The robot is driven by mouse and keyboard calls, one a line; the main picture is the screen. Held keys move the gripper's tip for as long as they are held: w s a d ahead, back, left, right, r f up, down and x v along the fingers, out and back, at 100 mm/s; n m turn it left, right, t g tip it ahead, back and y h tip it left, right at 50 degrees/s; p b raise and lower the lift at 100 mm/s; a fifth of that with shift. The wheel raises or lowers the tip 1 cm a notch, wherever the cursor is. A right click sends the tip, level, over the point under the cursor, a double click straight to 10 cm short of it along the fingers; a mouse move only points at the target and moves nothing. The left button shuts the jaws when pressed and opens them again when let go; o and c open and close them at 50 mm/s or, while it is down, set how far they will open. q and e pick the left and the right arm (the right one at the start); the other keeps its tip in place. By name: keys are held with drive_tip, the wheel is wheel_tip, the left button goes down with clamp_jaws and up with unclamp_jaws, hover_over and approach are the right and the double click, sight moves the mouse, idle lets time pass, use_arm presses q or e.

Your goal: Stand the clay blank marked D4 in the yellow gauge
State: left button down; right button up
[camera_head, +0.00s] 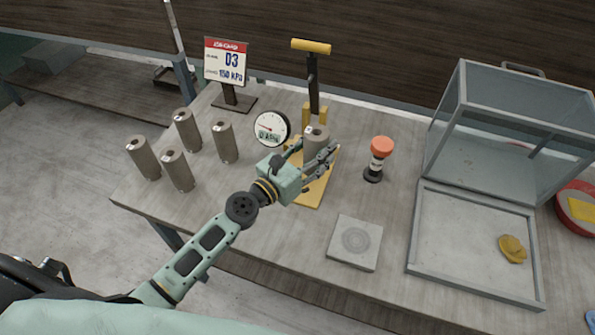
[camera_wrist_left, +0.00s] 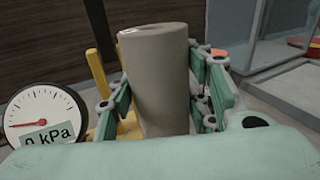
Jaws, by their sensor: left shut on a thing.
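My left gripper (camera_head: 318,158) is shut on a grey-brown clay blank (camera_head: 316,139), an upright cylinder with a small dark spot on its top. The blank is at the yellow gauge (camera_head: 314,192), in front of its post and black-stemmed, yellow-handled press. It fills the middle of the left wrist view (camera_wrist_left: 158,80), between the green fingers. Its lower end is hidden, so I cannot tell whether it touches the gauge's base. No D4 mark is readable on it. The round dial (camera_head: 271,128) reads 0 kPa in the left wrist view (camera_wrist_left: 45,115). My right gripper is not in view.
Several similar blanks (camera_head: 178,170) stand at the table's left. A sign (camera_head: 226,62) behind them appears to read D3, 150 kPa.

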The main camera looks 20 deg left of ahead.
use_arm(q)
drive_tip(key=a+f+b, duration=0.1)
drive_tip(key=f, duration=0.1)
drive_tip(key=a+f+b, duration=0.1)
drive_tip(key=f+b, duration=0.1)
drive_tip(key=a+f+b, duration=0.1)
drive_tip(key=a+b, duration=0.1)
drive_tip(key=shift+f, duration=0.4)
drive_tip(key=shift+w+f, duration=0.1)
drive_tip(key=shift+f, duration=0.15)
drive_tip(key=shift+r, duration=0.1)
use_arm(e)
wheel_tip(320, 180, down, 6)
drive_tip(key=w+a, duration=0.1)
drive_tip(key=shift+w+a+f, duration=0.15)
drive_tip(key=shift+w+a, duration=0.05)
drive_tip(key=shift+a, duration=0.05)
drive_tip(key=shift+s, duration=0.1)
use_arm(q)
drive_tip(key=shift+f, duration=0.25)
drive_tip(key=c, duration=0.9)
unclamp_jaws()
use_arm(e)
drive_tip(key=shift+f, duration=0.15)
